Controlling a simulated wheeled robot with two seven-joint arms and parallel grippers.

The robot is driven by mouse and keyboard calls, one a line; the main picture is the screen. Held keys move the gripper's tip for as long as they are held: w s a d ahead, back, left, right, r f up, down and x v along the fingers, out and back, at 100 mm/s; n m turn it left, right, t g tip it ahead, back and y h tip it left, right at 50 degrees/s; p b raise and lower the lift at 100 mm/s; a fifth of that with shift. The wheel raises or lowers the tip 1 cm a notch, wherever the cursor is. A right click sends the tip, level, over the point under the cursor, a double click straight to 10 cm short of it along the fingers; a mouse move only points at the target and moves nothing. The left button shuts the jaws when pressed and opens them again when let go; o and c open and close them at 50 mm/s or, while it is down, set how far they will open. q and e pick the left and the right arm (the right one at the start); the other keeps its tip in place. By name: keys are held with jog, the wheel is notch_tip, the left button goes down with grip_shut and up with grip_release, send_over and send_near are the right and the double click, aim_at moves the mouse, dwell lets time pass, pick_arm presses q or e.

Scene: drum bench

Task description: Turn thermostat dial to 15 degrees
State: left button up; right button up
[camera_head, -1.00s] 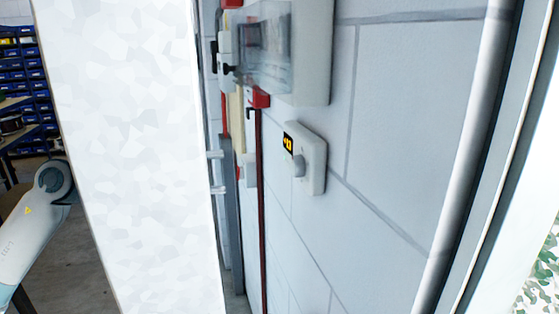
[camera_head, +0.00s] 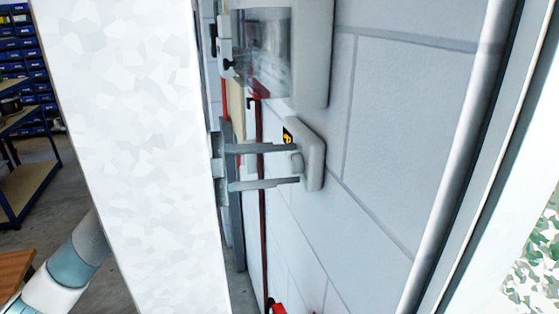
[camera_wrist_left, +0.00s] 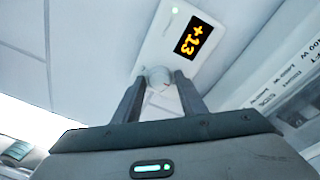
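The thermostat (camera_head: 315,158) is a pale box on the grey block wall. In the left wrist view its display (camera_wrist_left: 194,40) reads +13 in orange. The round pale dial (camera_wrist_left: 158,77) sits below the display. My left gripper (camera_head: 298,165) reaches in from behind a white panel, its two fingers one above the other in the head view. Its tips are on either side of the dial, with what looks like a small gap, so it is open around it. The upper finger hides part of the display in the head view. My right gripper is not in view.
A large white panel (camera_head: 125,150) blocks the left middle of the head view. Above the thermostat is a wall box with a clear cover (camera_head: 268,50). A dark red pipe (camera_head: 262,235) and a pale vertical pipe (camera_head: 465,150) run along the wall. Shelves with blue bins (camera_head: 20,60) stand far left.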

pick_arm(q)
jog(key=c, duration=0.8)
